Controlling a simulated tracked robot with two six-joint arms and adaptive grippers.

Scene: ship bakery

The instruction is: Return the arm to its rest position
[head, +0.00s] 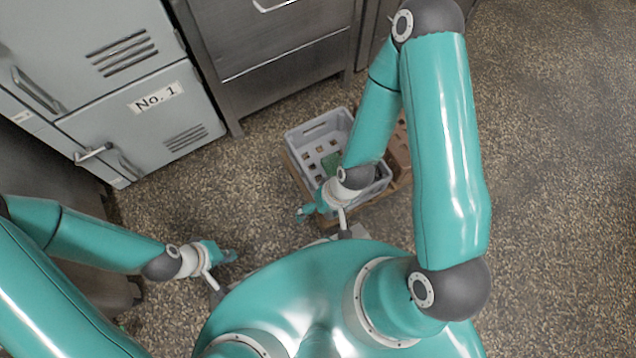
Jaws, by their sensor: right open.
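My right arm reaches down from the upper right, over the front of a grey crate. Its gripper (324,224) hangs at the near side of the crate, just beyond my body. The fingers are apart, with nothing seen between them. My left arm comes in from the left edge, low over the floor. Its gripper (222,274) is beside my body, with its fingers apart and no object seen in it. The lower finger is partly hidden by my body.
The grey perforated crate (307,130) holds something green and stands on a wooden base; a brown crate (399,150) is beside it, partly hidden by my right arm. Grey lockers (140,110) and a metal cabinet (275,60) line the back. Speckled floor (560,180) is clear at right.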

